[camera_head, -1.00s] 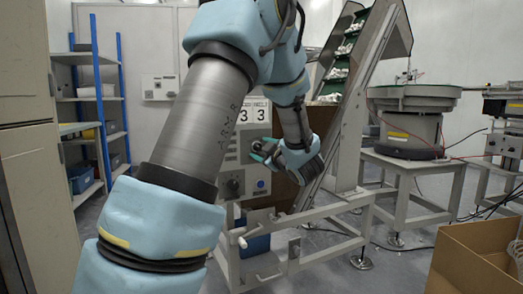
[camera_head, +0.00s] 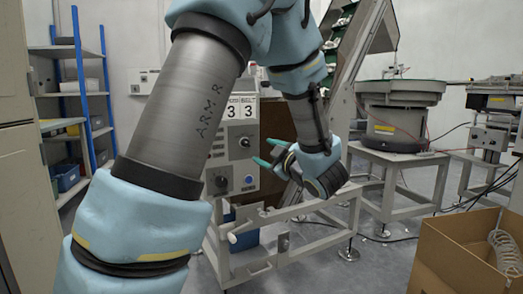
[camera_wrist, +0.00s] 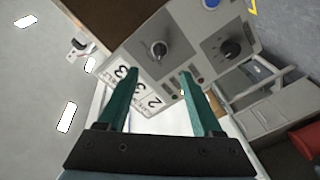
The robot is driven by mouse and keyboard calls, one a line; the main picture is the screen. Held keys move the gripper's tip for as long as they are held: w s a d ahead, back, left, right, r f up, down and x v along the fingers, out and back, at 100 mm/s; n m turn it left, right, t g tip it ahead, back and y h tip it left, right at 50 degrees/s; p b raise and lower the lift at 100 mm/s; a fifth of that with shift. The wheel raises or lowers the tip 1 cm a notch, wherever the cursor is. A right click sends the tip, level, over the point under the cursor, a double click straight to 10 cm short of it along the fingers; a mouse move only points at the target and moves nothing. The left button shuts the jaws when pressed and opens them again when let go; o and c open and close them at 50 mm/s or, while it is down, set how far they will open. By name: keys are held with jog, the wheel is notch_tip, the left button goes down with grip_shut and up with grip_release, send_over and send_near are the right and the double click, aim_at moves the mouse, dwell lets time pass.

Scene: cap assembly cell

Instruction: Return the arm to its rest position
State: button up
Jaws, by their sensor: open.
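My gripper (camera_head: 268,152) is in front of the control panel (camera_head: 238,150) in the head view, with its two teal fingers apart and nothing between them. In the wrist view my gripper (camera_wrist: 155,88) is also open and empty, its fingers pointing toward the panel (camera_wrist: 190,50) with its dark knobs and the white number cards (camera_wrist: 135,90). A gap seems to lie between the fingertips and the panel, but its size is hard to tell. My arm is bent and hides part of the panel and the machine behind it.
An inclined conveyor (camera_head: 345,85) rises behind my gripper. A bowl feeder (camera_head: 400,110) stands on a table at the right. An open cardboard box (camera_head: 465,255) is at the lower right. A blue-posted shelf (camera_head: 80,100) is at the left. Some grey floor is clear.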

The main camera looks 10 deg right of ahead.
dwell(0.3)
jog(key=a+f+m+g+h, duration=0.4)
jog(key=f+m+g+h, duration=0.2)
jog(key=f+m+h, duration=0.3)
jog(key=s+a+f+m+g+y, duration=0.1)
jog(key=s+a+f+m+g, duration=0.25)
jog(key=s+a, duration=0.35)
jog(key=s+a+f+m+g+y, duration=0.1)
jog(key=s+a+f+m+g, duration=0.1)
jog(key=s+a+f+g, duration=0.6)
notch_tip(320, 180, up, 33)
jog(key=s+d+t+p, duration=0.1)
jog(key=s+t+p, duration=0.1)
jog(key=p, duration=2.7)
jog(key=shift+s+d+p, duration=0.15)
jog(key=shift+s+p, duration=0.25)
